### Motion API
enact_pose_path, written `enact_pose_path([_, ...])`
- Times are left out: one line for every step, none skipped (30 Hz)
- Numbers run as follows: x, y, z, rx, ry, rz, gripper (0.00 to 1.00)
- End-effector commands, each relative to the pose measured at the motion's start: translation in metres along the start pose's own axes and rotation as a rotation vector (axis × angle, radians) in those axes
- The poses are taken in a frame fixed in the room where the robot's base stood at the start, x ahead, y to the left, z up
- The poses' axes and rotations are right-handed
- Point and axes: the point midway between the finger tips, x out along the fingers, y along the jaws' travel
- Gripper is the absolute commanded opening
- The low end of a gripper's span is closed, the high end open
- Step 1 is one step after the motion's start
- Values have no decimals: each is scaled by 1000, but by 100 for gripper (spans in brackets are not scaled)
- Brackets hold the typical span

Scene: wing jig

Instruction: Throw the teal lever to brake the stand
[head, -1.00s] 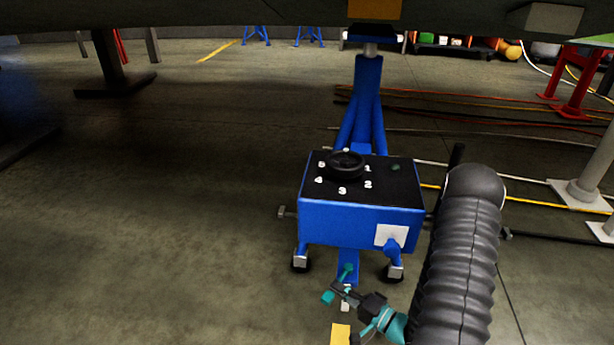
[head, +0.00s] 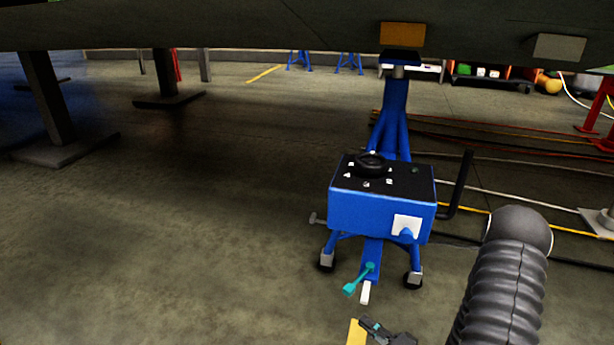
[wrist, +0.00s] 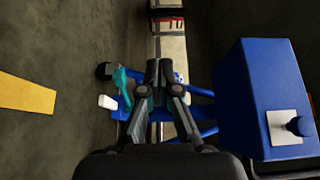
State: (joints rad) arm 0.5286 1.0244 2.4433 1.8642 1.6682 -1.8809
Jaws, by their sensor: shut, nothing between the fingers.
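The blue stand (head: 380,212) stands upright on the floor with its black-topped box and dial. The teal lever (head: 358,279) is low on its front foot, angled down to the left in the head view, beside a white-tipped bar (head: 366,293). In the wrist view the teal lever (wrist: 122,86) shows left of my fingers. My gripper (head: 367,324) is shut and empty at the bottom of the head view, apart from the lever and nearer to me. Its closed fingers also show in the wrist view (wrist: 159,72), partly overlapping the stand's foot.
The dark wing panel (head: 220,25) hangs over the top of the head view. A black bent handle (head: 462,185) sticks up at the box's right. Cables (head: 480,193) run across the floor at right. A yellow floor mark (wrist: 26,95) lies left. Floor left of the stand is clear.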

Motion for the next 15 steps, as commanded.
enact_pose_path([1,0,0,24,-2,0,0])
enact_pose_path([1,0,1,41,-3,1,0])
enact_pose_path([2,1,2,62,-6,4,0])
enact_pose_path([2,2,3,80,-9,8,0])
enact_pose_path([3,2,4,97,-12,12,0])
enact_pose_path([4,4,6,121,-18,17,0])
enact_pose_path([4,4,7,141,-24,21,0])
enact_pose_path([4,5,9,160,-31,25,0])
enact_pose_path([4,6,12,189,-42,31,0])
enact_pose_path([4,7,14,212,-51,37,0])
enact_pose_path([4,8,17,237,-63,43,0])
enact_pose_path([3,9,21,271,-80,51,0])
enact_pose_path([3,10,24,297,-93,58,0])
enact_pose_path([2,10,28,324,-110,66,0])
enact_pose_path([1,11,34,362,-131,77,0])
